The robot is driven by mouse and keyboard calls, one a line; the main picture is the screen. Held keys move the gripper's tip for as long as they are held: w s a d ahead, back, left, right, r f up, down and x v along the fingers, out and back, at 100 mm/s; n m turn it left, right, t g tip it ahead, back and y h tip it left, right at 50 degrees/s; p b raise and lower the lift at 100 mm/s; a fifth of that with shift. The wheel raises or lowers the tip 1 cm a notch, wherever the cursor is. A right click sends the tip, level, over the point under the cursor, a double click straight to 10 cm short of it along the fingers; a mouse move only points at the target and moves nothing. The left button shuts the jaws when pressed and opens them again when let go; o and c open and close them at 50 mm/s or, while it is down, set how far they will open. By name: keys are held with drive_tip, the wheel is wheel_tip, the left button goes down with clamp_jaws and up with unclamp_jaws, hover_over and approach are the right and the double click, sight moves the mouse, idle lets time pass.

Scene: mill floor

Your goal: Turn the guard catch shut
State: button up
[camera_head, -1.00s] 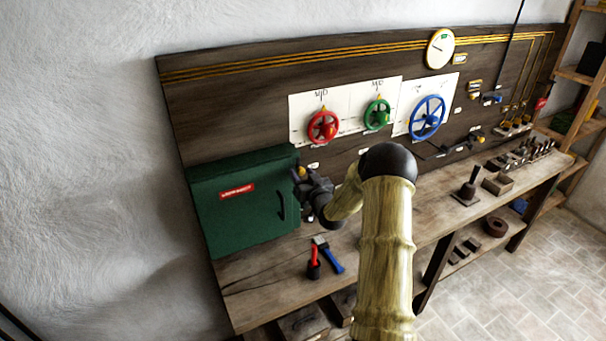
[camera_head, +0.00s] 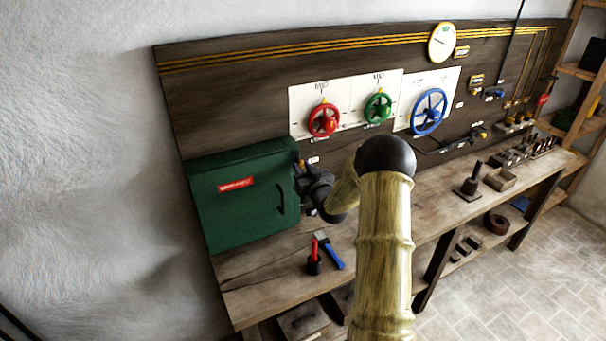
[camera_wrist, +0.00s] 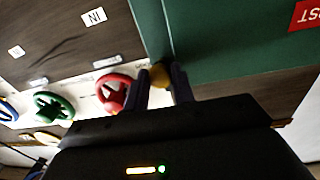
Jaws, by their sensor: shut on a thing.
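The green guard box (camera_head: 240,205) stands at the left end of the bench with its door closed against the body, as far as I can see. The catch, a small brass-yellow knob (camera_wrist: 158,73), is at the box's right-hand edge in the head view. In the wrist view my gripper (camera_wrist: 162,82) has one dark finger on each side of the knob and is shut on it. In the head view my gripper (camera_head: 300,172) reaches the box's right side, and the catch is mostly hidden there. Which way the catch is turned I cannot tell.
Red (camera_head: 324,120), green (camera_head: 378,107) and blue (camera_head: 428,112) handwheels sit on the back panel right of the box. A red-handled tool (camera_head: 314,258) and a blue-handled brush (camera_head: 330,252) are on the bench in front. My arm hides the middle of the bench.

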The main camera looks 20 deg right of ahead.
drive_tip(key=n+b, duration=0.2)
drive_tip(key=b, duration=0.2)
drive_tip(key=n+b, duration=0.2)
drive_tip(key=b, duration=0.3)
drive_tip(key=shift+f+n, duration=0.3)
drive_tip(key=shift+f, duration=0.1)
drive_tip(key=n+b, duration=0.2)
drive_tip(key=b, duration=0.3)
drive_tip(key=n+b, duration=0.3)
drive_tip(key=b, duration=0.1)
drive_tip(key=shift+t+y+b, duration=0.3)
drive_tip(key=shift+b, duration=0.1)
drive_tip(key=n+b, duration=0.4)
drive_tip(key=b, duration=0.2)
drive_tip(key=shift+d+n, duration=0.1)
drive_tip(key=shift+n, duration=0.2)
drive_tip(key=n+b, duration=0.3)
drive_tip(key=shift+r+y, duration=0.3)
drive_tip(key=o, duration=1)
drive_tip(key=shift+r, duration=0.1)
drive_tip(key=shift+s, duration=0.1)
